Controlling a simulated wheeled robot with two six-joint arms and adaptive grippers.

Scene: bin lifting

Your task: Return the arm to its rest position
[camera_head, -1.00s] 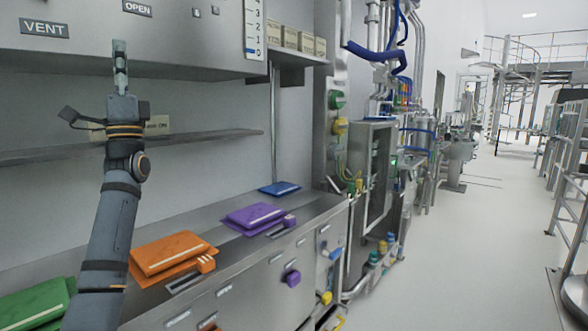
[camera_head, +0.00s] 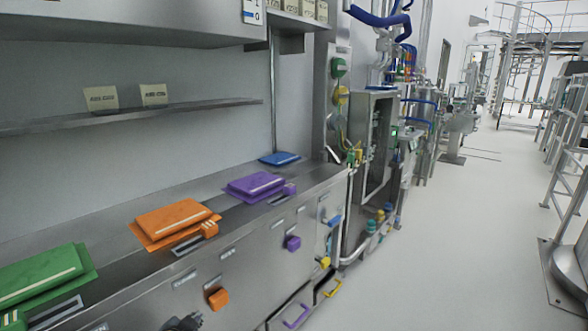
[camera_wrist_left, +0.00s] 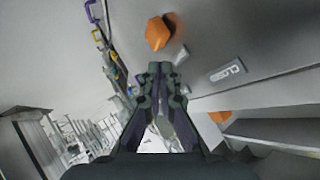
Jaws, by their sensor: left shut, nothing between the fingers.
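My left gripper (camera_head: 183,322) shows only in part at the bottom edge of the head view, low in front of the cabinet fronts. The left wrist view shows its two fingers (camera_wrist_left: 160,72) together with nothing between them. An orange knob (camera_wrist_left: 158,32) is just beyond the fingertips there, apart from them. My right gripper is in neither view.
Green (camera_head: 45,274), orange (camera_head: 172,219), purple (camera_head: 255,184) and blue (camera_head: 279,158) flat lids lie along the steel counter. An orange knob (camera_head: 218,298) and a purple knob (camera_head: 293,243) stick out from its front. A shelf (camera_head: 200,107) hangs above. Open floor (camera_head: 470,240) lies at right.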

